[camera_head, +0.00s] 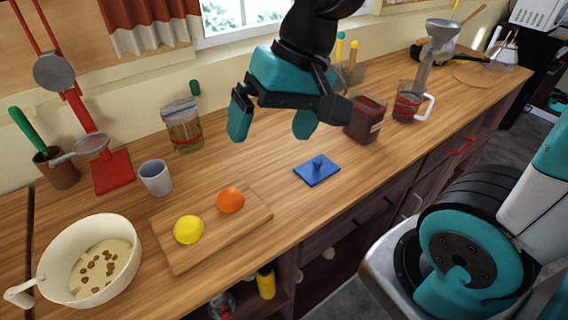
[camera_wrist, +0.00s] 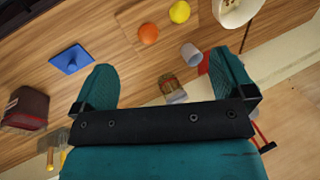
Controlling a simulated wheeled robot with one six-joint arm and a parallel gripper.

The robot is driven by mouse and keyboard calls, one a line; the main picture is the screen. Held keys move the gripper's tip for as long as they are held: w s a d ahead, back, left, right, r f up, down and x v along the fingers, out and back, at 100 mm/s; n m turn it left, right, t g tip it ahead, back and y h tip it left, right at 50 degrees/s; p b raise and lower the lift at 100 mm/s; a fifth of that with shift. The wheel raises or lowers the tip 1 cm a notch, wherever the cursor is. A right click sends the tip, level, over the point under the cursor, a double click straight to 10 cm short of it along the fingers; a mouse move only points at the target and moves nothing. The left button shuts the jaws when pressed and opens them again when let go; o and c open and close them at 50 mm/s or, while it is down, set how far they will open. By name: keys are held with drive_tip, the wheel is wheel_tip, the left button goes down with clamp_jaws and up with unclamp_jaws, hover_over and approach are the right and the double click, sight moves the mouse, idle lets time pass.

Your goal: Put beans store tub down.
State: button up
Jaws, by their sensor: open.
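The beans store tub, a dark red box with a small label, seems to be the tub (camera_head: 365,118) standing upright on the wooden counter. In the wrist view the tub (camera_wrist: 25,110) is at the left edge. A blue lid with a knob (camera_head: 317,172) lies flat on the counter in front of it; it also shows in the wrist view (camera_wrist: 71,60). My gripper (camera_head: 272,124) is open and empty above the counter, left of the tub and apart from it. In the wrist view the teal fingers (camera_wrist: 165,78) are spread with nothing between them.
A cutting board (camera_head: 180,258) holds a lemon (camera_head: 188,230) and an orange (camera_head: 230,200). A cream pot (camera_head: 55,262), a grey cup (camera_head: 155,178) and a glass jar (camera_head: 184,130) stand leftward. A measuring jug (camera_head: 406,104) stands right of the tub. Bare counter surrounds the blue lid.

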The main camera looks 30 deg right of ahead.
drive_tip(key=s+a+n+g, duration=0.1)
drive_tip(key=s+a+n, duration=0.2)
drive_tip(key=s+n, duration=0.4)
drive_tip(key=shift+s+f, duration=0.25)
drive_tip(key=shift+s, duration=0.1)
